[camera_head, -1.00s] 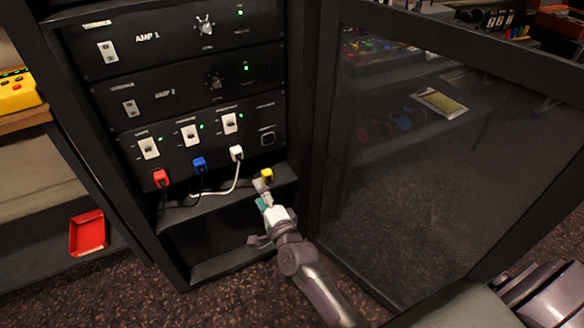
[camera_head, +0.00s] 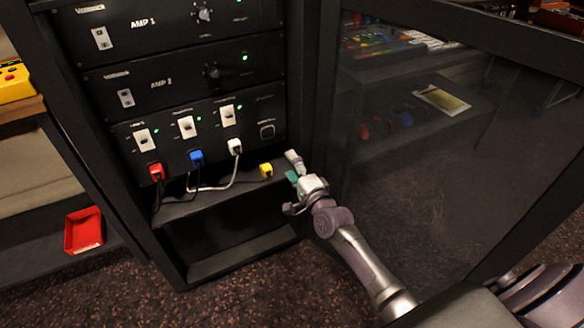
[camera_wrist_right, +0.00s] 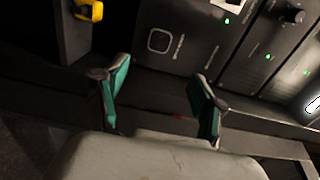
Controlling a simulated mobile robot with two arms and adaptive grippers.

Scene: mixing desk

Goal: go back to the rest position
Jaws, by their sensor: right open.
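My right gripper (camera_head: 294,168) is in front of the rack's right side, just right of the yellow plug (camera_head: 266,170). In the right wrist view its two teal-padded fingers (camera_wrist_right: 158,100) are spread apart with nothing between them. The yellow plug also shows at the top left of the right wrist view (camera_wrist_right: 88,10), apart from the fingers. It rests on the rack's shelf. My left gripper is not in the head view.
The equipment rack (camera_head: 180,90) has red (camera_head: 156,172), blue (camera_head: 197,158) and white (camera_head: 235,147) plugs in its lower panel. An open glass door (camera_head: 430,170) stands close to the right of my arm. A red tray (camera_head: 84,231) lies at the left.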

